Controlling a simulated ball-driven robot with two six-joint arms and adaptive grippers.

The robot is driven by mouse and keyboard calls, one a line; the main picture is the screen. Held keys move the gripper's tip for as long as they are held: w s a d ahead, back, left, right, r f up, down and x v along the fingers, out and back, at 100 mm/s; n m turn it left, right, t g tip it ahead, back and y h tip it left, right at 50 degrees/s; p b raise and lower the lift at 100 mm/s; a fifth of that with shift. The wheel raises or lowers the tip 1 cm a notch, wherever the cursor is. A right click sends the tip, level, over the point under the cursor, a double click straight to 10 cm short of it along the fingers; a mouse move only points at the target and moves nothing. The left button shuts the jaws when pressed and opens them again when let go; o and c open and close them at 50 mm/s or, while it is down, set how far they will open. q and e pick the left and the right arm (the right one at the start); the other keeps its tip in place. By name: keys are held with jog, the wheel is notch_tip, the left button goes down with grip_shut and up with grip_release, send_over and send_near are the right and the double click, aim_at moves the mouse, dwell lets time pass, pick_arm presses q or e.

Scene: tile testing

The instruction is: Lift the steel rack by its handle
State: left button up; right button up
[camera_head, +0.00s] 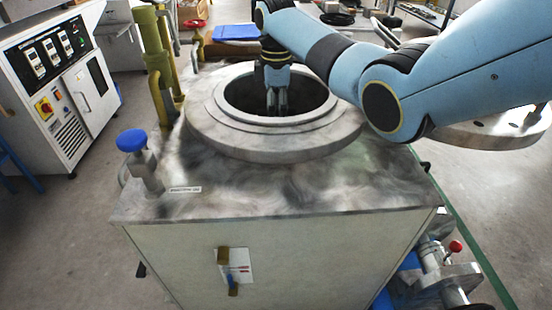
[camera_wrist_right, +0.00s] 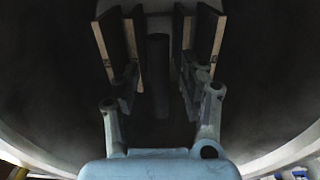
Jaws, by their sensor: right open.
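My right gripper (camera_head: 277,103) points down inside the round opening of the steel-topped tank (camera_head: 300,190) in the head view. In the right wrist view the gripper (camera_wrist_right: 160,45) is open, with its two finger pads apart. A dark upright bar (camera_wrist_right: 158,75) shows between the fingers, with a gap on each side. It may be the handle of the steel rack, but the dark interior makes this hard to tell. My left gripper is not in view.
A raised circular rim (camera_head: 210,125) surrounds the gripper closely. A blue-knobbed valve (camera_head: 131,140) and yellow pipes (camera_head: 157,75) stand left of the opening. A round metal lid (camera_head: 490,132) is at the right, beneath my arm. A control cabinet (camera_head: 60,80) stands farther left.

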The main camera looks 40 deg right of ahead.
jog(key=shift+f, duration=0.2)
grip_shut()
dwell(0.3)
jog(key=shift+r, duration=0.1)
